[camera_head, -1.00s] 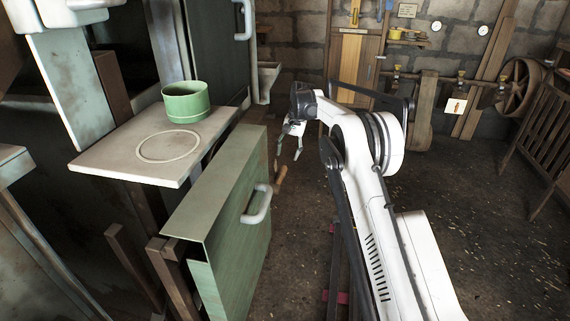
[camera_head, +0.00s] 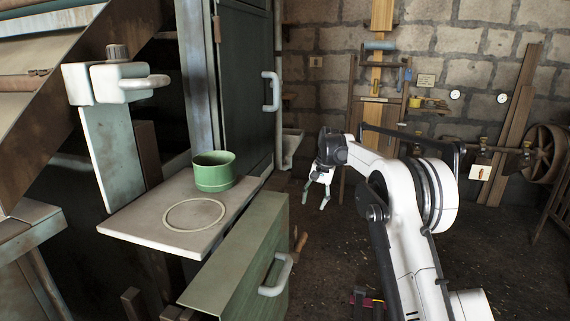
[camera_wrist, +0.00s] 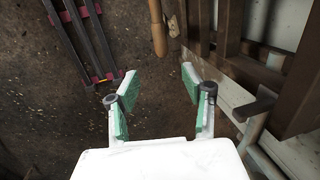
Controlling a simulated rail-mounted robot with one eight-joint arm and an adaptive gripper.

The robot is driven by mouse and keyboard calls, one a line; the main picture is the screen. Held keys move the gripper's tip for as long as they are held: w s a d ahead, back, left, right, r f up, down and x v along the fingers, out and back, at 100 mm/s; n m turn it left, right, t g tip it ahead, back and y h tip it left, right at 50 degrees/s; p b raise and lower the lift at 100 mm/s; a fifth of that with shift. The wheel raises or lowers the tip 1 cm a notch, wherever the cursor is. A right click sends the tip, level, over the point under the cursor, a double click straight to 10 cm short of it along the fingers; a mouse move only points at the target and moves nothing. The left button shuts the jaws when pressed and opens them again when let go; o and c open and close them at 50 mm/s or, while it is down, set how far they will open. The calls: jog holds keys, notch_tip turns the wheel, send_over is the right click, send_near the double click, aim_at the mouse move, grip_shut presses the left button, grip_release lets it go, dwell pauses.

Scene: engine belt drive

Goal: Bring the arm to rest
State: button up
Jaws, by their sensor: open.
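My gripper (camera_head: 317,199) hangs from the end of my white arm in the head view, fingers pointing down. It is open and empty, in free air to the right of the green open drawer or door (camera_head: 236,262). In the wrist view my gripper (camera_wrist: 158,85) shows two green-padded fingers spread apart with only dark floor between them. Nothing touches the fingers.
A green cup (camera_head: 214,176) stands on a pale shelf (camera_head: 130,222) beside a marked ring. A wooden handle (camera_head: 301,242) shows behind the drawer; it also shows in the wrist view (camera_wrist: 158,38). Dark rails (camera_wrist: 85,40) lie at upper left. Open floor lies beyond.

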jog(key=s+d+r+n+t+h+p, duration=0.1)
jog(key=s+d+r+n+t+p, duration=0.2)
jog(key=s+r, duration=2.05)
jog(key=s+d+f+t+p, duration=0.1)
jog(key=s+f, duration=0.1)
jog(key=s, duration=0.8)
jog(key=s+d+f+t+h+p, duration=0.1)
jog(key=s+f, duration=0.1)
jog(key=s, duration=0.8)
jog(key=s+d+f+t+p, duration=0.2)
jog(key=s, duration=0.9)
jog(key=shift+f+n, duration=0.25)
jog(key=shift+n, duration=0.05)
